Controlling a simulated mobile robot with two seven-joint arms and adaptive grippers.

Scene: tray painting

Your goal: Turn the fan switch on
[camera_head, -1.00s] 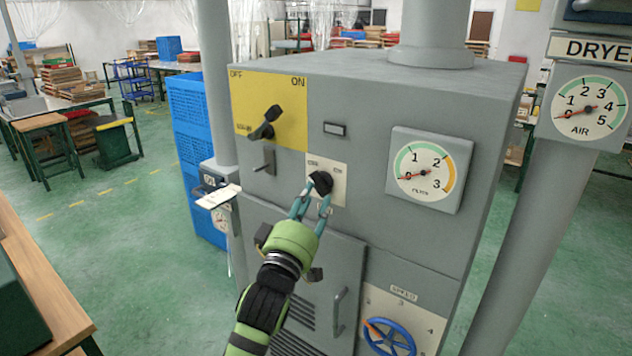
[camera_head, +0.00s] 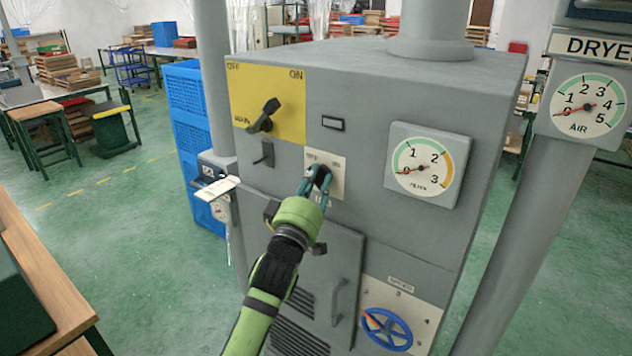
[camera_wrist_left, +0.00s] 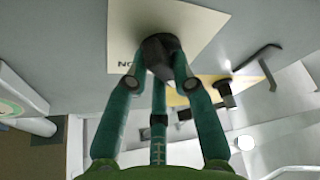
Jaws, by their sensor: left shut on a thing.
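The fan switch is a small black rotary knob (camera_head: 322,172) on a cream plate (camera_head: 338,180) on the grey machine's front. My left gripper (camera_head: 316,186) is shut on this knob, with its teal fingers around it. In the left wrist view the black knob (camera_wrist_left: 160,48) sits between the fingertips of the left gripper (camera_wrist_left: 160,68), and an "ON" label reads upside down beside it on the plate. The fingers hide much of the knob in the head view. My right gripper is not in view.
A main switch lever (camera_head: 264,116) on a yellow panel (camera_head: 290,100) is above left. A pressure gauge (camera_head: 422,166) is to the right, a blue handwheel (camera_head: 387,329) below right, and a door handle (camera_head: 338,302) below. Blue crates (camera_head: 190,130) stand behind left.

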